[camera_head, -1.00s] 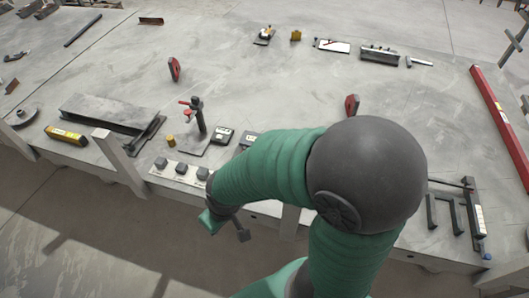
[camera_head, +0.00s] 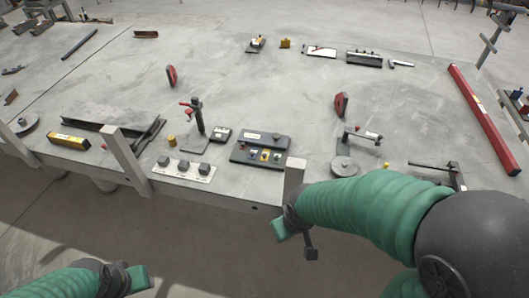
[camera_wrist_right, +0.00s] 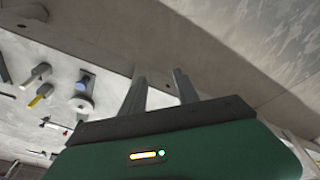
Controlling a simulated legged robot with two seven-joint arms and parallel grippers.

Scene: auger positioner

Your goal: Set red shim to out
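I cannot tell for sure which part is the red shim. Red candidates on the table (camera_head: 270,80) are an upright red piece (camera_head: 171,76) at mid-left, a similar red piece (camera_head: 341,104) at mid-right, and a red-handled clamp-like stand (camera_head: 197,115) near the front. A dark panel (camera_head: 262,150) has small coloured parts, one reddish. My right gripper (camera_head: 297,243) hangs off the table's front edge, below the panel; in the right wrist view its fingers (camera_wrist_right: 160,84) stand apart with nothing between them. My left gripper (camera_head: 140,280) is at the lower left, away from the table, its fingers unclear.
A white strip with dark knobs (camera_head: 185,168) lies at the front edge. Upright grey posts (camera_head: 125,157) rise along that edge. A yellow box (camera_head: 68,138) lies front left and a long red beam (camera_head: 483,118) at the right. The table's middle is mostly clear.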

